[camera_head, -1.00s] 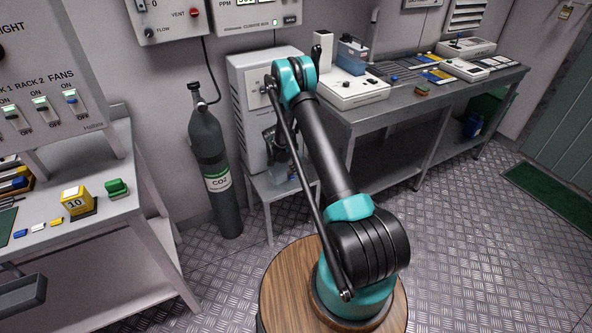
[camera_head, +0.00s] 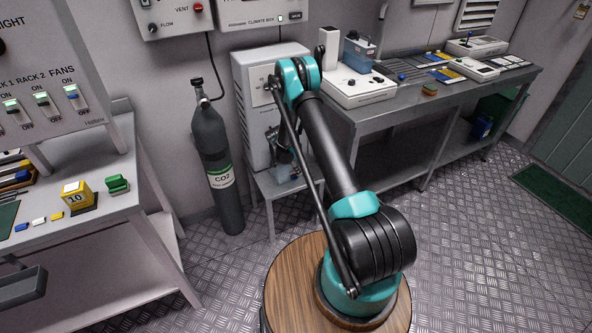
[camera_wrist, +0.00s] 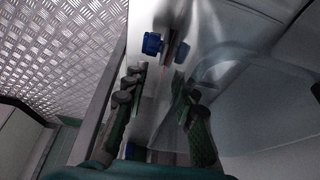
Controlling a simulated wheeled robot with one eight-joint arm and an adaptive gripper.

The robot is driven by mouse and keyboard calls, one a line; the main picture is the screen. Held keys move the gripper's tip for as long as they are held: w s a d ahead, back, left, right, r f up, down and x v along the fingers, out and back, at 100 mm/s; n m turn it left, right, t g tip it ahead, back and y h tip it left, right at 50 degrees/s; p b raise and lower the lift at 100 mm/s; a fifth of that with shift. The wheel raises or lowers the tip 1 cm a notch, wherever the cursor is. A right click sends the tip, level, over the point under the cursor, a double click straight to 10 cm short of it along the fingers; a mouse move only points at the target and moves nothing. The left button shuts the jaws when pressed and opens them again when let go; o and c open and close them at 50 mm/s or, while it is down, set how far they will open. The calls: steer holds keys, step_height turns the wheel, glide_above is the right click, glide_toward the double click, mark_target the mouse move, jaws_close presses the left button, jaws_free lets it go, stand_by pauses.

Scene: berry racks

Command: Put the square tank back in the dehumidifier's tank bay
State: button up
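The dehumidifier (camera_head: 243,103) is the pale grey cabinet against the back wall, partly hidden behind my arm. A clear, see-through body (camera_wrist: 235,75), apparently the square tank, fills the right of the wrist view beside the right finger. A small clear bluish patch (camera_head: 284,172) shows below the gripper. The bay opening is hidden.
A CO2 cylinder (camera_head: 216,155) stands close left of the dehumidifier. A left table (camera_head: 110,215) holds small coloured items. Blue pieces (camera_wrist: 152,44) show beyond the fingertips. The metal floor is open at right.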

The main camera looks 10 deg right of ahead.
steer(key=v, duration=1.2)
steer(key=s+d+r+n+t+y, duration=0.1)
steer(key=s+d+r+n, duration=0.2)
steer(key=s+r, duration=0.6)
steer(key=s+d+r+n+y, duration=0.1)
steer(key=s+d+r+n, duration=0.25)
steer(key=s+r, duration=0.45)
steer(key=s+d+r+n+t+y, duration=0.1)
steer(key=s+n, duration=0.3)
steer(key=s, duration=0.7)
steer(key=s+r+n+y, duration=0.1)
steer(key=s+r+n, duration=0.2)
steer(key=s, duration=0.9)
steer(key=shift+d+r+n+t, duration=0.35)
steer(key=shift+d+r+t, duration=0.05)
steer(key=shift+r, duration=0.15)
steer(key=shift+s, duration=0.1)
steer(key=shift+c, duration=0.2)
